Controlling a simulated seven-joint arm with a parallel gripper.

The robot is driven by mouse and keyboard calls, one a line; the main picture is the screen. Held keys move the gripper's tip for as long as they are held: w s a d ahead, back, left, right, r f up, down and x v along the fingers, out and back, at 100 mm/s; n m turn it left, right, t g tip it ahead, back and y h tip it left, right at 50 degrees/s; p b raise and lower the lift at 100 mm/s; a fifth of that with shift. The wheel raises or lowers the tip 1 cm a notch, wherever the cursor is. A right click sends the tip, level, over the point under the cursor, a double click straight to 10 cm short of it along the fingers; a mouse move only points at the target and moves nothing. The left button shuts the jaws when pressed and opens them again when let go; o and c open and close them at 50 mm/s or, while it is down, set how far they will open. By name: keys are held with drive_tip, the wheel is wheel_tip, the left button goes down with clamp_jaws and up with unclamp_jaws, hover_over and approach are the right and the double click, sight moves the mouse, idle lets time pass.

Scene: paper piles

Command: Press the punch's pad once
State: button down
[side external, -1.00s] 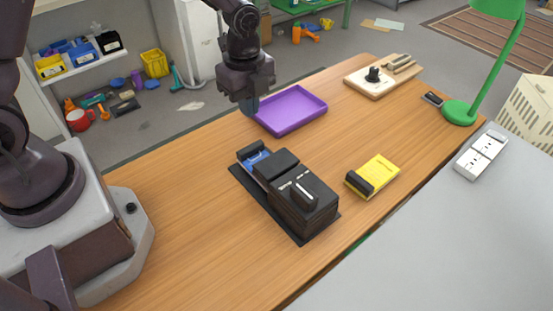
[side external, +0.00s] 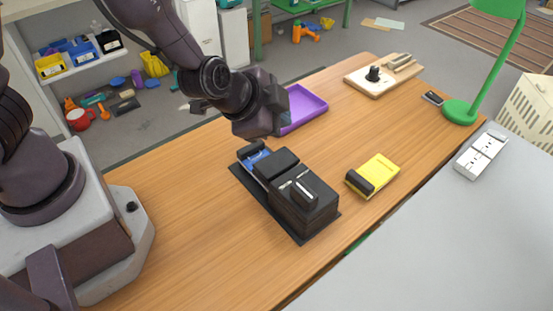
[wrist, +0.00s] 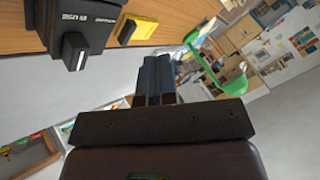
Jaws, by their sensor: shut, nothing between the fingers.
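A large black device (side external: 306,208), which looks like the punch, stands on a dark base plate at the middle of the desk. It has white lettering and a grey lever on its near block, a black rounded pad (side external: 277,163) behind that, and a blue part (side external: 256,157) at its far end. In the wrist view the device (wrist: 88,20) shows at the upper left, with its lever. My gripper (side external: 281,116) is above and behind the device, apart from it, partly covering the purple tray. Its fingers (wrist: 156,62) are together and empty in the wrist view.
A yellow block with a black bar (side external: 375,174) lies right of the device. The purple tray (side external: 312,106) is behind my gripper. A wooden board with a black knob (side external: 362,82), a phone-like item (side external: 432,98) and a green lamp (side external: 461,111) are farther back. The desk's left side is clear.

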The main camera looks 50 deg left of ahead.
drive_tip(key=shift+w+a+r+n+t+y, duration=0.3)
drive_tip(key=shift+a+r+n, duration=0.05)
drive_tip(key=shift+a+n, duration=0.1)
approach(285, 158)
drive_tip(key=shift+w+a+f, duration=0.1)
drive_tip(key=shift+w+f, duration=0.35)
drive_tip(key=shift+w, duration=0.4)
drive_tip(key=shift+w+a+f, duration=0.1)
drive_tip(key=shift+w+f, duration=0.35)
drive_tip(key=shift+w, duration=0.4)
drive_tip(key=shift+w+a+f, duration=0.1)
drive_tip(key=shift+w+f, duration=0.35)
drive_tip(key=shift+w, duration=0.4)
drive_tip(key=shift+f, duration=0.15)
drive_tip(key=shift+f, duration=0.25)
drive_tip(key=shift+f, duration=0.65)
idle(0.7)
drive_tip(key=shift+r, duration=1.1)
